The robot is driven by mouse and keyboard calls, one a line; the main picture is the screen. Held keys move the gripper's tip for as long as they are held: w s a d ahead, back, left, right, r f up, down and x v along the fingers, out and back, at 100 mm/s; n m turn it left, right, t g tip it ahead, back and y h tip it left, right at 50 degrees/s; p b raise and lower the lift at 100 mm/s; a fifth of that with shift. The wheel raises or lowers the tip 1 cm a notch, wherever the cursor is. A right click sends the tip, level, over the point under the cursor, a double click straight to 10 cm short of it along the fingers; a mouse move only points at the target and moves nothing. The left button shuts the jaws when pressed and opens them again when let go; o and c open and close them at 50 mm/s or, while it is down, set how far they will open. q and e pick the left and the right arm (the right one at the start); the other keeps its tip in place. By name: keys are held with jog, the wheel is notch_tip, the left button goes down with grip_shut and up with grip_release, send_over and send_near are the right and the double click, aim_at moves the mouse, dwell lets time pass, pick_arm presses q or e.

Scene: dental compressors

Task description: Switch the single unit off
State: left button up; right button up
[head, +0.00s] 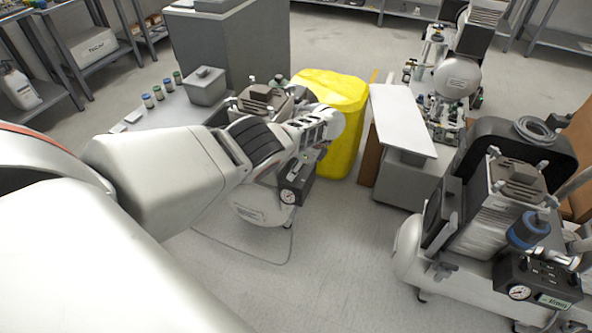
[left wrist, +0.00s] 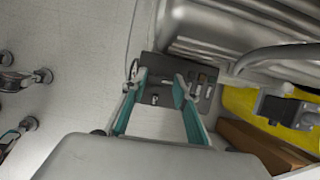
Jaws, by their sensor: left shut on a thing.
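The single unit, a compressor with a pale tank (head: 262,208), stands on the floor behind my left arm. Its dark control box (head: 297,183) has a round white gauge (head: 288,197) on its front. My left gripper (head: 318,130) is above and against this area, and the arm hides much of the unit. In the left wrist view, the teal-edged fingers (left wrist: 161,80) stand apart over the dark control panel (left wrist: 205,78), with a small knob (left wrist: 155,98) between them. Exactly which part they grip is unclear. My right gripper is not in view.
A larger compressor (head: 492,215) stands at the right, and another (head: 455,78) behind it. A yellow bin (head: 345,150) and a white-topped cabinet (head: 402,118) stand close behind the single unit. A bench with jars (head: 158,92) is at left. The floor in front is clear except a cable.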

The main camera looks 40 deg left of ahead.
pick_arm(q)
jog(key=shift+s+f, duration=0.1)
jog(key=o, duration=0.8)
jog(key=shift+v, duration=0.85)
jog(key=shift+d+r, duration=0.2)
jog(key=shift+r, duration=0.4)
jog(key=v, duration=0.9)
